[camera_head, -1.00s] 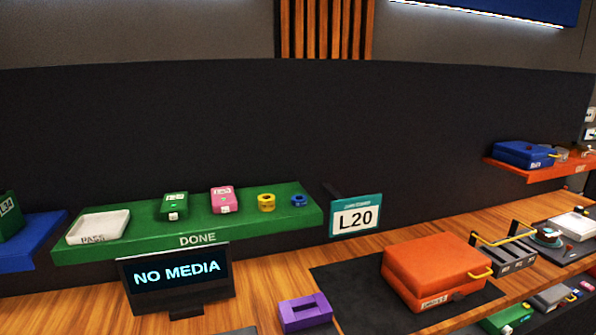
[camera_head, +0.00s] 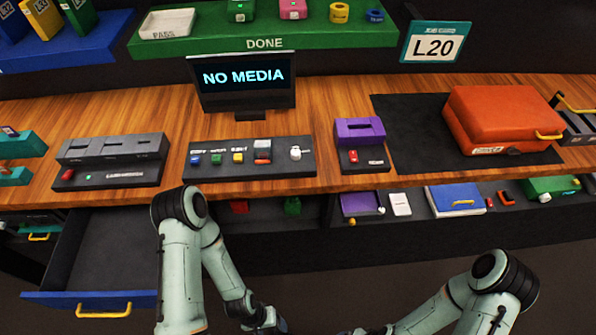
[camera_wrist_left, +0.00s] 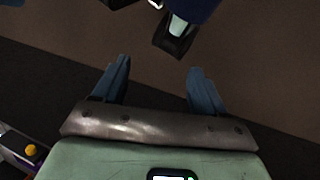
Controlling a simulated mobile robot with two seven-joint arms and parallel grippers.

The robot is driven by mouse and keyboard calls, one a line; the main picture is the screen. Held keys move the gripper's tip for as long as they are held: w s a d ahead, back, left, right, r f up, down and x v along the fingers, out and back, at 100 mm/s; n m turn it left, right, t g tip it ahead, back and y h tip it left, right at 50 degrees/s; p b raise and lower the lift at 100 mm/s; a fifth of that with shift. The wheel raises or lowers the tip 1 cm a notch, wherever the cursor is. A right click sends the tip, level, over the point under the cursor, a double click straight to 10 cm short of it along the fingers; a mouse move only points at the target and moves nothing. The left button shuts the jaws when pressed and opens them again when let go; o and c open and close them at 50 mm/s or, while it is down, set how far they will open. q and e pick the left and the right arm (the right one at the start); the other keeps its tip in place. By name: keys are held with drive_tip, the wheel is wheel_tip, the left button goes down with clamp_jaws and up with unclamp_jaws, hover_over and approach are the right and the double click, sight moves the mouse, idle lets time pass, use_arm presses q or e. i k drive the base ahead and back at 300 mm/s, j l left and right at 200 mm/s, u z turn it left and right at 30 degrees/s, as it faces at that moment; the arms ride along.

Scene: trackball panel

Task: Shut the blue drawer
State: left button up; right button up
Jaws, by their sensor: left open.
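The blue drawer (camera_head: 90,300) is pulled out at the lower left of the head view, below the desk. It has a blue front panel, a yellow handle (camera_head: 104,312) and a dark, empty-looking tray. My left upper arm covers its right side. My left gripper (camera_wrist_left: 157,75) is open and empty in the left wrist view, over dark floor. In the head view its arm reaches down to the bottom edge, right of the drawer and apart from it. My right arm comes in from the right; its gripper is not clearly visible.
The wooden desk (camera_head: 330,95) carries a NO MEDIA screen (camera_head: 245,82), a grey slotted block (camera_head: 112,148), a purple block (camera_head: 360,131) and an orange case (camera_head: 505,118). A lower shelf holds a blue book-like box (camera_head: 455,199). Floor in front of the drawer looks clear.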

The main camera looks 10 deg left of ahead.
sight(106, 258)
drive_tip(key=u, duration=2.9)
